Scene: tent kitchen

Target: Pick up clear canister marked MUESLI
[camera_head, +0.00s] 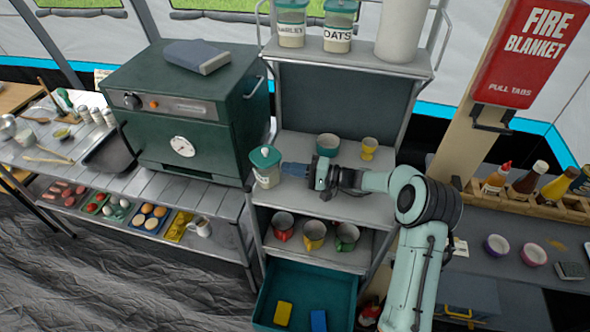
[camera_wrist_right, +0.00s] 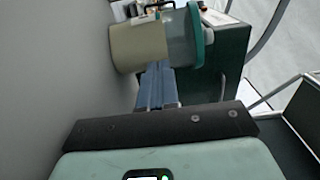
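A clear canister (camera_head: 266,170) with a green lid and pale contents stands upright at the left edge of the middle shelf (camera_head: 372,207); its label is too small to read. It also shows sideways in the wrist view (camera_wrist_right: 140,45). My right gripper (camera_head: 284,170) reaches in from the right at its height, with blue fingertips close beside it. In the wrist view the fingers (camera_wrist_right: 157,75) lie together, pointing at the canister; contact cannot be told. Two similar canisters stand on the top shelf: one reads OATS (camera_head: 337,30), the other's label (camera_head: 291,25) is unclear. My left gripper is not in view.
A green oven (camera_head: 185,110) stands just left of the canister. A teal bowl (camera_head: 328,144) and a yellow cup (camera_head: 369,148) stand behind my right gripper. Several mugs (camera_head: 314,236) are on the shelf below, above an open teal drawer (camera_head: 300,275). A white roll (camera_head: 402,30) stands on top.

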